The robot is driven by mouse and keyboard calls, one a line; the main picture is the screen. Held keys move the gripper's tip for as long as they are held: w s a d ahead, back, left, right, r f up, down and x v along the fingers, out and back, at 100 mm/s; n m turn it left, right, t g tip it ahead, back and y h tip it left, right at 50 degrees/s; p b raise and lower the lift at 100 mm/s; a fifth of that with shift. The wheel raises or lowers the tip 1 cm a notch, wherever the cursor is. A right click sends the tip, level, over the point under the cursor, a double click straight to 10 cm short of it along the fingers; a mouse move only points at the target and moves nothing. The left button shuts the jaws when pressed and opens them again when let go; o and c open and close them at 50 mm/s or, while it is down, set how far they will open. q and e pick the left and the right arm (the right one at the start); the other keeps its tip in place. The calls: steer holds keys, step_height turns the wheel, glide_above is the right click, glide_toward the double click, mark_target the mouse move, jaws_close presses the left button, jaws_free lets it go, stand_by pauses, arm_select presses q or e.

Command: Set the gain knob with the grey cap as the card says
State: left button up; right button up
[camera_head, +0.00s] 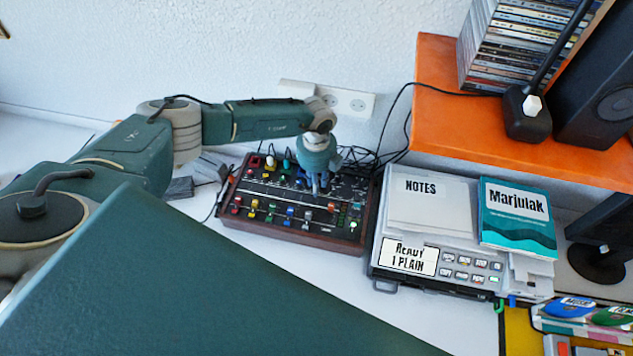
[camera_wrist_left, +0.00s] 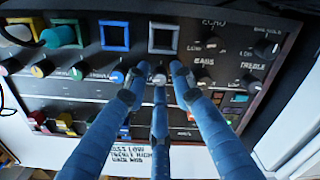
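The mixer (camera_head: 295,243) is a dark panel in a wooden case, with rows of coloured knobs and sliders. In the left wrist view a small grey-capped knob (camera_wrist_left: 158,73) stands in the upper knob row, right of a blue-capped one. My left gripper (camera_head: 318,190) points down over the panel; its three blue fingers (camera_wrist_left: 159,76) surround the grey knob with gaps at the sides. It looks open; contact is unclear. My right gripper is not in view.
A grey device (camera_head: 445,262) with papers and a teal book (camera_head: 517,215) stands to the right. An orange shelf (camera_head: 440,100) overhangs there.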

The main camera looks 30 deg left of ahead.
arm_select(q)
jaws_close()
steer(key=shift+m, duration=0.3)
steer(key=m+b, duration=0.3)
steer(key=m, duration=0.1)
steer(key=shift+w+f, duration=0.1)
steer(key=m+b, duration=0.3)
steer(key=m, duration=0.1)
steer(key=shift+m, duration=0.4)
steer(key=m+b, duration=0.4)
steer(key=m, duration=0.1)
steer(key=shift+b, duration=0.4)
steer(key=shift+m+b, duration=1.9)
steer(key=shift+m, duration=0.8)
steer(key=shift+r, duration=0.2)
steer(key=o, duration=0.5)
jaws_free()
